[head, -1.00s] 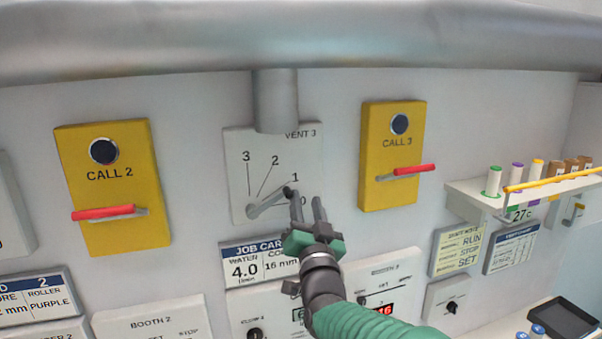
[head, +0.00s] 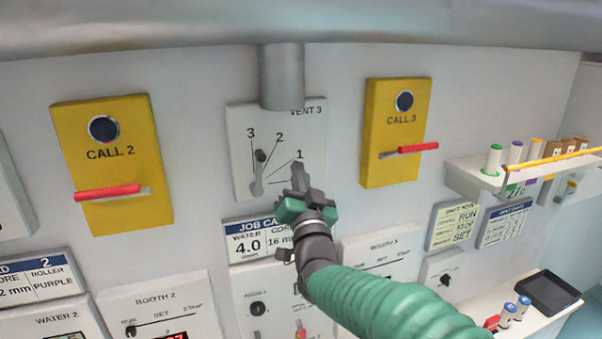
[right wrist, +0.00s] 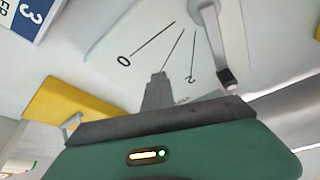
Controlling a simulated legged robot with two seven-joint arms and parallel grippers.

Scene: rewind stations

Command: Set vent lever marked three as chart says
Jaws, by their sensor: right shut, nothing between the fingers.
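The VENT 3 plate (head: 238,125) is white with marks 3, 2 and 1 visible; the bottom right of its dial is behind my right gripper (head: 300,176). Its grey lever (head: 258,174) with a dark knob points nearly straight up, between lines 3 and 2. In the right wrist view the lever (right wrist: 213,40) lies beyond line 2, away from 0, and covers the 3 mark. My right gripper, also in that view (right wrist: 158,88), is shut and empty, right of the lever and apart from it. My left gripper is not in view.
A job card (head: 245,246) below the vent is partly hidden by my arm. Yellow CALL 2 (head: 130,165) and CALL 3 (head: 385,110) boxes with red handles flank it. Two small cards (head: 453,226) (head: 505,222) hang right, text mostly unreadable. A shelf (head: 470,178) juts out above them.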

